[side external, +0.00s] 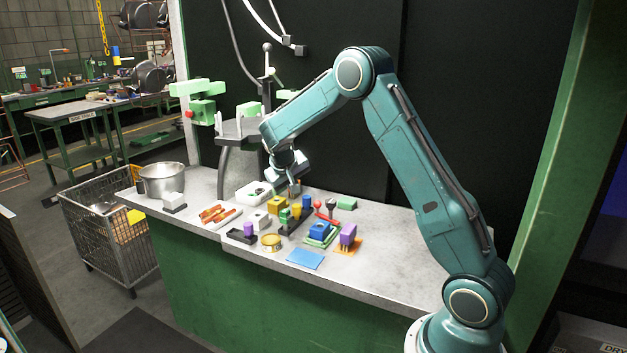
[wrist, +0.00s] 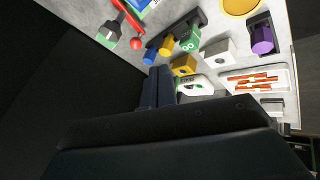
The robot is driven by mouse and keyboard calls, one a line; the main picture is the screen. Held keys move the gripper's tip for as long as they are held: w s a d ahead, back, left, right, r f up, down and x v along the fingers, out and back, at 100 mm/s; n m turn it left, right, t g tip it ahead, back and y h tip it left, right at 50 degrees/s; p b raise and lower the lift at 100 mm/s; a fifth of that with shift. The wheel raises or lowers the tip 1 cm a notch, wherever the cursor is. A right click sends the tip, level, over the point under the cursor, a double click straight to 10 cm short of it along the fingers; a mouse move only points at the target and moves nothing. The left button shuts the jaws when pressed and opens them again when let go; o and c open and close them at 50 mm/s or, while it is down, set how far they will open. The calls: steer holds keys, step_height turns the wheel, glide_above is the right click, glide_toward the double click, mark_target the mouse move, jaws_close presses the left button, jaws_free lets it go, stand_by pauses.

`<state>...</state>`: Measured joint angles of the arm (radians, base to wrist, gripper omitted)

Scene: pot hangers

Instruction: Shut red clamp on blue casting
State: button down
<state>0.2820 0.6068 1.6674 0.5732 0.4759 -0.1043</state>
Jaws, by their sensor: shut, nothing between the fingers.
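The blue casting (side external: 320,230) sits on a green plate (side external: 318,242) toward the right of the bench group. The red clamp (side external: 327,217), with a red ball (side external: 318,204) on its handle, stands just behind the casting; I cannot tell whether it touches it. In the wrist view the red clamp (wrist: 128,16) and its ball (wrist: 136,43) show at the top, beside the casting, which the frame edge cuts off. My gripper (side external: 296,190) is above the back of the bench, left of the clamp, apart from it. Its fingers (wrist: 157,86) are shut and empty.
A black rack of coloured pegs (side external: 290,222) and a yellow block (side external: 277,205) are left of the casting. A purple block (side external: 348,234) on an orange base stands to its right. A blue sheet (side external: 305,259) lies in front. The right bench is clear.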

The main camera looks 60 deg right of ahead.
steer(key=shift+d+f, duration=0.15)
steer(key=shift+f, duration=0.05)
stand_by(0.3)
steer(key=x, duration=0.7)
steer(key=s+d+x, duration=0.1)
steer(key=x, duration=0.3)
steer(key=shift+r, duration=0.3)
steer(key=shift+s+d+f, duration=0.1)
steer(key=shift+s+d, duration=0.1)
steer(key=shift+d, duration=0.3)
steer(key=shift+s+d+f, duration=0.15)
steer(key=shift+s+d, duration=0.05)
steer(key=shift+d, duration=0.25)
